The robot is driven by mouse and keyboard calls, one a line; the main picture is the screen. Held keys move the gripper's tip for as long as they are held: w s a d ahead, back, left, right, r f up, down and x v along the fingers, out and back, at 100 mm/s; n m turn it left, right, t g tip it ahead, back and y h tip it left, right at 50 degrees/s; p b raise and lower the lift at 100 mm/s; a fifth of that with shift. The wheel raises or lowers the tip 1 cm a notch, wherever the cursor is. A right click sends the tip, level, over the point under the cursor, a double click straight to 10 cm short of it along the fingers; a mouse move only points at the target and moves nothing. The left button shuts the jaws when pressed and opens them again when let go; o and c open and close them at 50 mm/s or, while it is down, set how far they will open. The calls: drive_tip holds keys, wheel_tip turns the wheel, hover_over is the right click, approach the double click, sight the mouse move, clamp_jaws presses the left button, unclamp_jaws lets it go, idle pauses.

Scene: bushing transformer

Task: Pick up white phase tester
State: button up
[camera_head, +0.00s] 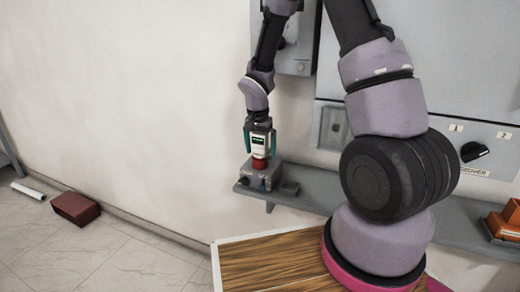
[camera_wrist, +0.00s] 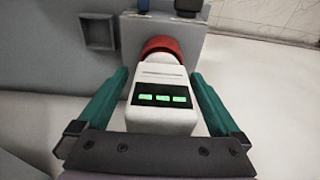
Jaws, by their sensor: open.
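The white phase tester (camera_head: 258,143) has a dark display with green digits and stands upright at a red round socket (camera_head: 259,163) on a small grey box (camera_head: 259,178). It also shows in the wrist view (camera_wrist: 161,97), its far end at the red ring (camera_wrist: 163,48). My gripper (camera_head: 260,150) is over the tester from above. In the wrist view its two green fingers (camera_wrist: 160,98) stand on both sides of the tester, open, with gaps visible between them and its body.
The grey box sits on the left end of a grey wall shelf (camera_head: 315,188). A grey cabinet (camera_head: 440,60) with a black knob is behind. An orange object (camera_head: 508,220) lies at the shelf's right. A brown box (camera_head: 75,208) and a white tube (camera_head: 28,191) lie on the floor.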

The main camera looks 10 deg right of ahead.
clamp_jaws()
